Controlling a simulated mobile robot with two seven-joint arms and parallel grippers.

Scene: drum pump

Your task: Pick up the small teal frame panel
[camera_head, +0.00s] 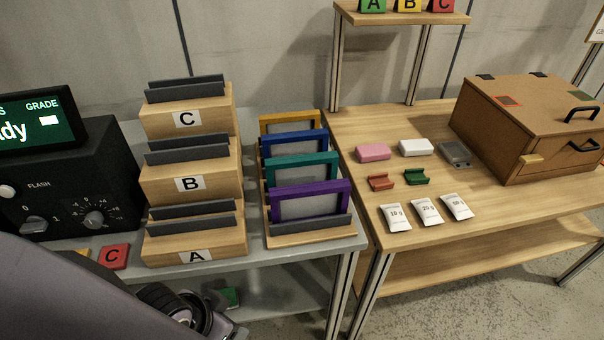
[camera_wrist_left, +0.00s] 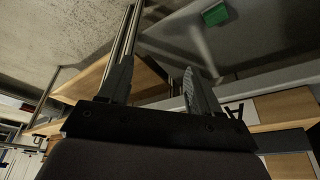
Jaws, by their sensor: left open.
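The small teal frame panel (camera_head: 301,168) stands upright in a slotted wooden rack (camera_head: 312,237) on the grey table. It is between the blue frame panel (camera_head: 294,143) behind it and the purple frame panel (camera_head: 309,203) in front, which hides its lower part. My left arm comes in from the lower left in the head view, with its wrist low at the table's front edge. The left gripper (camera_wrist_left: 155,82) is open and empty in the left wrist view, away from the panels. My right gripper is not in view.
A yellow frame panel (camera_head: 290,122) stands at the rack's back. Stepped wooden holders A, B and C (camera_head: 188,185) stand left of the rack, beside a black device (camera_head: 80,170). The wooden table at right holds a brown box (camera_head: 535,125), small blocks and white packets (camera_head: 427,211).

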